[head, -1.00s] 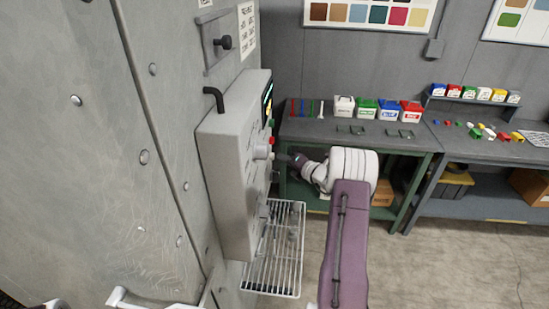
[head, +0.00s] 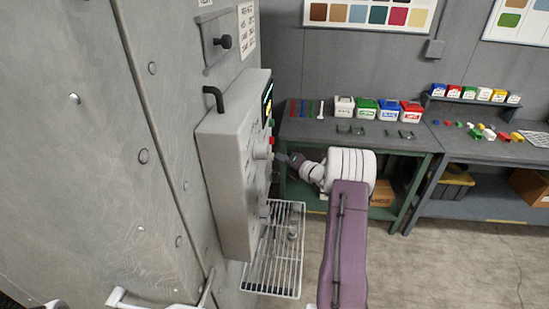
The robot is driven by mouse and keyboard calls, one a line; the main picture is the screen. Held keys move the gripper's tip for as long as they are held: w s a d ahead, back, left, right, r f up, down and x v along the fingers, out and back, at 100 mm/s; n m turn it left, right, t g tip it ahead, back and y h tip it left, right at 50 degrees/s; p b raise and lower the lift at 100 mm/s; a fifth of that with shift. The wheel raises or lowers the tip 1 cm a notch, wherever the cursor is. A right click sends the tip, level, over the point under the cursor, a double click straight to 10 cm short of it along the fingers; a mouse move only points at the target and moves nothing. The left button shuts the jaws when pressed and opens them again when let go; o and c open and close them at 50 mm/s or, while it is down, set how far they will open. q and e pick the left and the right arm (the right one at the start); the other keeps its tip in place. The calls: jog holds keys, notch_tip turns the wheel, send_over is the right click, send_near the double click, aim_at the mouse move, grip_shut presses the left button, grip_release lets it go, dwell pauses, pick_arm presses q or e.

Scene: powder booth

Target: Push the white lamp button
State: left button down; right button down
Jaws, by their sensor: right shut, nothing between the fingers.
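The grey control box (head: 228,180) is mounted on the metal booth wall, with its button face turned right and seen very edge-on. A red button (head: 272,140) shows on that face, and a pale round knob (head: 262,151) sticks out beside it. The white lamp button is too small and edge-on to pick out surely near my gripper tip. My right gripper (head: 281,158) is shut and empty, pointing left at the face just below the red button. Its tips are at or very close to the face; I cannot tell whether they touch. My left gripper is not in view.
A wire rack (head: 274,262) juts out below the box. A black handle (head: 214,97) sticks out at the box's upper left. Behind my right arm, a green-framed bench (head: 310,133) carries several small coloured tubs. Open floor lies at the right.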

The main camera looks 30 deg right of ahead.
jog(key=shift+s+d, duration=0.6)
jog(key=shift+d, duration=0.05)
jog(key=s+d, duration=0.2)
jog(key=s+d+p, duration=0.1)
jog(key=d, duration=0.1)
jog(key=shift+s+d, duration=0.25)
jog(key=shift+s, duration=0.15)
